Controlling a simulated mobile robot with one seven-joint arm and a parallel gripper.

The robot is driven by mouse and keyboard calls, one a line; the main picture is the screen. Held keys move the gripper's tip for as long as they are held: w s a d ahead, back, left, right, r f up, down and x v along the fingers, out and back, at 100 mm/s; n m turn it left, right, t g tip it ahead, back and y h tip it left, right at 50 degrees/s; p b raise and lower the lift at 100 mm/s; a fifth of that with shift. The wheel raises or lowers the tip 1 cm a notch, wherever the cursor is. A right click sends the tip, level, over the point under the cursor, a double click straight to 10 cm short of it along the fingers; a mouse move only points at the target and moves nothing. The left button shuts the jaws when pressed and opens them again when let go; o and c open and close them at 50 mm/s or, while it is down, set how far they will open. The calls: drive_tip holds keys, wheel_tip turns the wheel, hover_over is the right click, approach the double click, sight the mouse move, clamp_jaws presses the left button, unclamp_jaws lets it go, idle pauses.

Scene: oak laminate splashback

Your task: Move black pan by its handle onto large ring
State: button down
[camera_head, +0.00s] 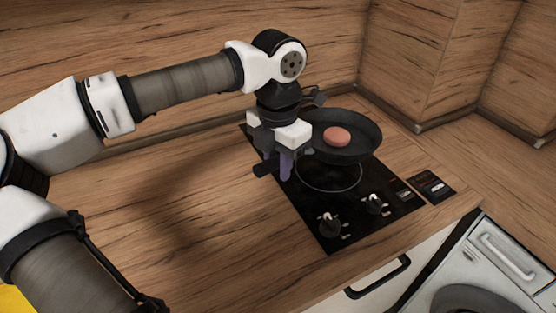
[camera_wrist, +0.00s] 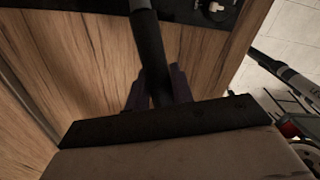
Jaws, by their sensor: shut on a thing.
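The black pan (camera_head: 358,149) is over the far part of the black hob, with a round pinkish-brown piece (camera_head: 336,136) inside it. My gripper (camera_head: 285,165) is left of the pan, pointing down and shut on the pan's handle (camera_head: 263,170). In the wrist view the dark handle (camera_wrist: 149,40) runs between the purple fingers of my gripper (camera_wrist: 158,90). A large ring (camera_head: 330,190) is marked on the hob; its near arc shows just below the pan, and its far part is hidden. The pan seems raised, but I cannot tell its exact height.
The hob (camera_head: 335,225) has two knobs (camera_head: 330,225) near its front edge. The wooden worktop (camera_head: 190,225) left of the hob is clear. Wooden walls stand behind and at the right. A white front-loading appliance (camera_head: 490,270) is below the counter's front edge.

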drive_tip(key=shift+f+b, duration=0.1)
drive_tip(key=shift+b, duration=0.6)
drive_tip(key=shift+f+b, duration=3.4)
drive_tip(key=shift+f, duration=0.35)
drive_tip(key=shift+f+b, duration=0.5)
drive_tip(key=shift+b, duration=0.15)
drive_tip(key=c, duration=1.1)
unclamp_jaws()
drive_tip(key=shift+c, duration=0.2)
drive_tip(key=shift+f, duration=0.1)
drive_tip(key=shift+s+a, duration=0.1)
drive_tip(key=shift+s+a+b, duration=0.4)
drive_tip(key=shift+s+a, duration=1.9)
drive_tip(key=shift+a, duration=0.25)
